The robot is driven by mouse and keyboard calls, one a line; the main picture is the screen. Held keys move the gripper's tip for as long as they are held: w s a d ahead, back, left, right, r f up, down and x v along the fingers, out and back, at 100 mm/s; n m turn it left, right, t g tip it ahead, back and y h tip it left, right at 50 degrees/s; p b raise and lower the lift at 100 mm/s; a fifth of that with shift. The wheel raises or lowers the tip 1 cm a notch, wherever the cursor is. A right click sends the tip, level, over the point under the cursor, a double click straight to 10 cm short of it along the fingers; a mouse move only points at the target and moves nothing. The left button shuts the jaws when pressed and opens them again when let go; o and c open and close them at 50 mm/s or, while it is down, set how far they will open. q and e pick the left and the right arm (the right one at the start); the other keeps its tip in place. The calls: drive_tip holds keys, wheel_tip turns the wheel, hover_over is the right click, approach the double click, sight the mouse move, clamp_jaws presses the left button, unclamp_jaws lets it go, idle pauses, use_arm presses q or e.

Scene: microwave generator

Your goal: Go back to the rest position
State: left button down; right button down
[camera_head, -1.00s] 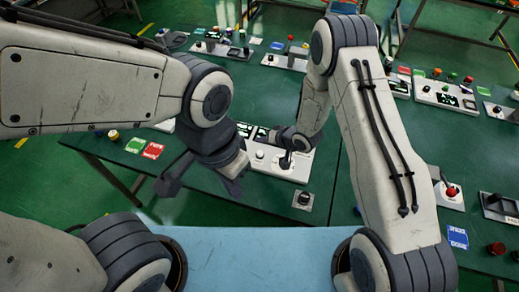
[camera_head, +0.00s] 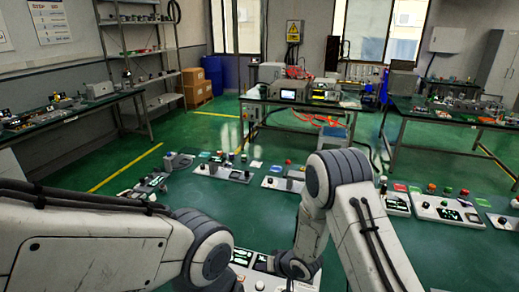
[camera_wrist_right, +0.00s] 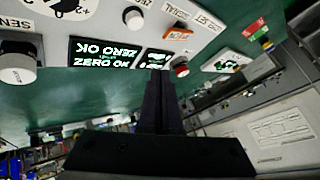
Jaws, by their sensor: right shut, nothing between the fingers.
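My right gripper (camera_wrist_right: 160,100) is shut and empty in the right wrist view, its dark fingers pressed together. It is close to a light control panel (camera_wrist_right: 200,20) that appears upside down, with knobs and lit displays reading "ZERO OK" (camera_wrist_right: 100,52). In the head view my right arm reaches down to the same area, above the panel (camera_head: 253,284) near the bottom edge. There the right fingers are hard to make out. My left arm comes in from the lower left; its gripper is below the frame.
The green table (camera_head: 200,192) carries several control boxes, including one with coloured buttons (camera_head: 447,210) at right. Behind stand a workbench (camera_head: 300,105) with instruments, shelves (camera_head: 135,45) and cardboard boxes (camera_head: 197,87). Green floor lies open at left.

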drive_tip(key=s+r+n+h+b, duration=0.2)
drive_tip(key=s+r+h, duration=0.15)
drive_tip(key=r, duration=0.55)
drive_tip(key=s+d+r+n+g+b, duration=0.1)
drive_tip(key=s+r+g, duration=0.1)
drive_tip(key=s, duration=0.7)
drive_tip(key=s+d+r+n+g+h+b, duration=0.1)
drive_tip(key=s+r, duration=0.3)
drive_tip(key=s, duration=0.5)
drive_tip(key=s+d+r+n+g+b, duration=0.1)
drive_tip(key=s+d+r+n+g, duration=0.1)
drive_tip(key=s, duration=0.7)
wheel_tip(320, 180, up, 2)
drive_tip(key=shift+s+r+g, duration=0.1)
drive_tip(key=shift+s+g, duration=0.3)
drive_tip(key=shift+g, duration=0.1)
